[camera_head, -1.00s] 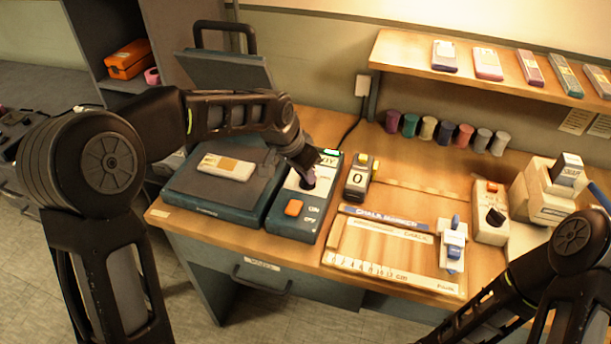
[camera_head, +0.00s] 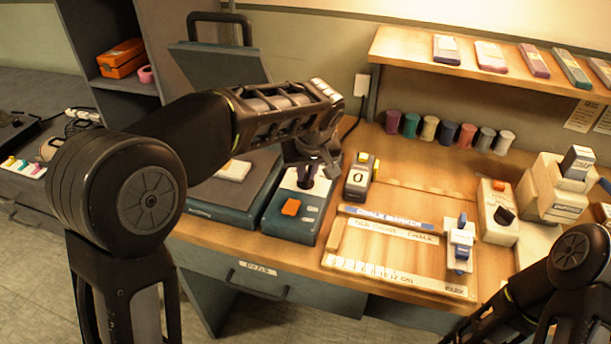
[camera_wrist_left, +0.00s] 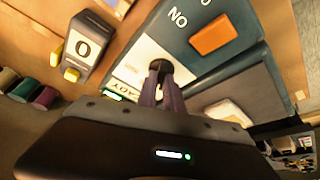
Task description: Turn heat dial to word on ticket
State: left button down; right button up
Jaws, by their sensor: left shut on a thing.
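The heat dial is a black knob on a white plate (camera_head: 287,182) of the teal control box (camera_head: 290,222). My left gripper (camera_head: 308,174) is over it from above. In the left wrist view its two dark fingers (camera_wrist_left: 165,88) are shut on the black knob (camera_wrist_left: 160,67). The printed words around the knob are partly hidden by the fingers, and I cannot tell which word it points to. A pale card or pad (camera_head: 234,170) lies on the dark press to the left, partly behind my arm; I cannot read it. My right gripper is out of view.
An orange switch (camera_head: 291,207) sits on the box near the dial. A small counter block reading 0 (camera_head: 358,180) stands just right of the box. A chalk frame (camera_head: 395,250), thread spools (camera_head: 447,131) and a second dial unit (camera_head: 499,212) are further right.

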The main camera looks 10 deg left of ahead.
pick_arm(q)
jog(key=shift+d+n+g+y, duration=0.1)
jog(key=shift+n+g+y, duration=0.35)
jog(key=shift+n, duration=1.05)
jog(key=c, duration=1.5)
grip_release()
jog(key=shift+v, duration=3.9)
